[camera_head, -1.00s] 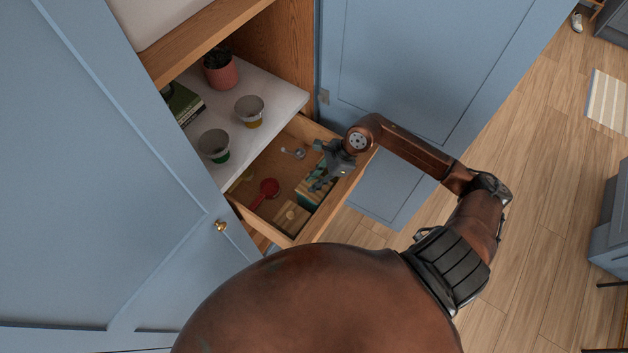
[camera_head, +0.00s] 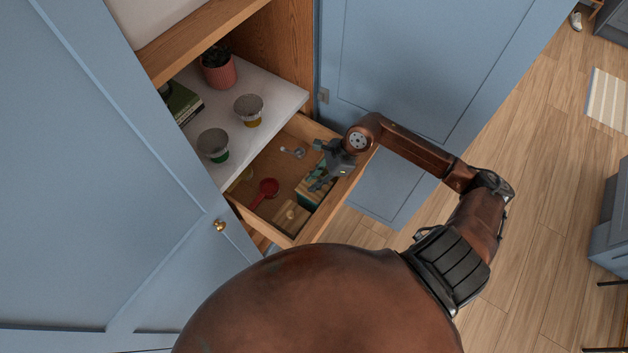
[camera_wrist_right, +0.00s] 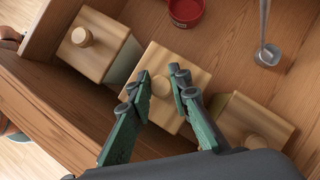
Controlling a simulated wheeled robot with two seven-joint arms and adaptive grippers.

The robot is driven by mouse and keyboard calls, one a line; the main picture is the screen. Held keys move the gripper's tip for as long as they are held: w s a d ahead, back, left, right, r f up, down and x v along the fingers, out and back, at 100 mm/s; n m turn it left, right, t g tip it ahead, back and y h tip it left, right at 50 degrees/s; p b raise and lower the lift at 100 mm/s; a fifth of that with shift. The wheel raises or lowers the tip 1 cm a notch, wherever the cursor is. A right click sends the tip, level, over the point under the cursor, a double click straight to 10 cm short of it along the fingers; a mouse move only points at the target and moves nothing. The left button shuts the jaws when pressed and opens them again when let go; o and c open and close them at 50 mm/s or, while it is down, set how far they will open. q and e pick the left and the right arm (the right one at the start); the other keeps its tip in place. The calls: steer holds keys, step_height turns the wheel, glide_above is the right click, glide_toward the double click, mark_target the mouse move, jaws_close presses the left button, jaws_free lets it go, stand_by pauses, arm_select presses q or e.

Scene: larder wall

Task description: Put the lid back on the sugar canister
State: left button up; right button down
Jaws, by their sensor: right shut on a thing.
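My right gripper (camera_head: 323,172) reaches down into the open drawer. In the right wrist view its green fingers (camera_wrist_right: 161,88) are shut on the round knob (camera_wrist_right: 161,87) of the middle square wooden lid (camera_wrist_right: 178,64). Whether this lid sits fully on the canister below or is slightly raised, I cannot tell. Two more square wooden lids with knobs flank it, one on the left canister (camera_wrist_right: 92,45) and one at the right (camera_wrist_right: 244,119), partly hidden by the gripper. No label shows which canister is for sugar. My left gripper is not in view.
The drawer walls close in around the gripper.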

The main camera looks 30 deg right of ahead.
steer(key=shift+f, duration=0.1)
stand_by(0.5)
stand_by(0.3)
steer(key=c, duration=1.7)
jaws_free()
steer(key=o, duration=0.5)
steer(key=shift+r+p, duration=1.6)
steer(key=shift+r, duration=1.95)
